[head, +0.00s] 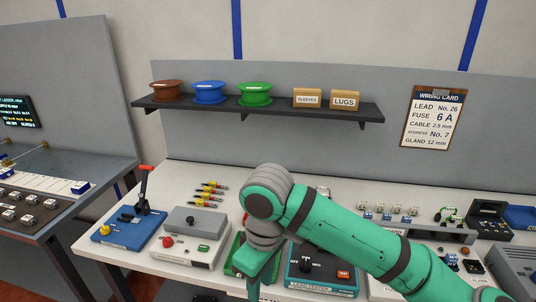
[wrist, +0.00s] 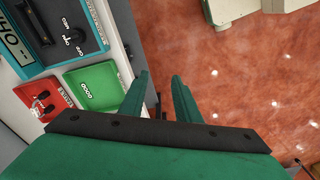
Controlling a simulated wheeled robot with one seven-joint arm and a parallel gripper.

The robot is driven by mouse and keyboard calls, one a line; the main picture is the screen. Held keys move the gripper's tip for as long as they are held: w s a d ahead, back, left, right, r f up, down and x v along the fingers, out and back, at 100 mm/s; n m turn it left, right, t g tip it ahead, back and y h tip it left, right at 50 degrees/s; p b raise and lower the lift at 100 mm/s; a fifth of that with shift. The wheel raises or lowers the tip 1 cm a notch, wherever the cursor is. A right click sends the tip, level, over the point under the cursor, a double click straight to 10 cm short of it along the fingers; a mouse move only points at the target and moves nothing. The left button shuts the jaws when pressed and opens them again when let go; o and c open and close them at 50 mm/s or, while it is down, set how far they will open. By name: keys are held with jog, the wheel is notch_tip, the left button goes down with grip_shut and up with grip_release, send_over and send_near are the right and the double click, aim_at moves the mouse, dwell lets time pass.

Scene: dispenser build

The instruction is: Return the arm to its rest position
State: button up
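My green arm (head: 335,225) reaches in from the lower right of the head view. It bends at a grey joint over the bench front, and its last link hangs down to the bottom edge. My gripper's fingers cannot be made out in the head view. In the wrist view my gripper (wrist: 159,82) points down with its two green fingers apart. Nothing is between them, and the red-brown floor shows in the gap. The gripper is just off the bench's front edge.
The white bench (head: 110,248) carries a lead tester (head: 322,285), a grey box (head: 190,240) and a blue lever tool (head: 128,228). A green tray (wrist: 92,86) lies close left of my fingers. A shelf (head: 260,108) with spools hangs behind.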

jog(key=w+a+r+m+t+y, duration=0.1)
jog(key=w+a+m+t+y, duration=0.3)
jog(key=a+y, duration=0.5)
jog(key=w+a+r+m+t+y, duration=0.2)
jog(key=w+a+t+y, duration=0.3)
jog(key=a, duration=0.9)
jog(key=s+d+f+m+t+h, duration=0.45)
jog(key=s+d+f+h, duration=0.2)
jog(key=f, duration=0.35)
jog(key=s+d+f+m+t+h, duration=0.3)
jog(key=s+d+f+m+h, duration=0.3)
jog(key=f, duration=0.5)
jog(key=s+d+f+n, duration=0.1)
jog(key=s+d, duration=0.3)
jog(key=s, duration=0.4)
jog(key=s+d+f+n+g+h, duration=0.1)
jog(key=s+d, duration=0.3)
jog(key=s, duration=0.4)
jog(key=s+d+f+n+h, duration=0.1)
jog(key=s+d+f+n, duration=0.1)
jog(key=s, duration=0.6)
jog(key=shift+s+d+f+n, duration=0.35)
jog(key=shift+d+n, duration=0.2)
jog(key=shift+d, duration=0.5)
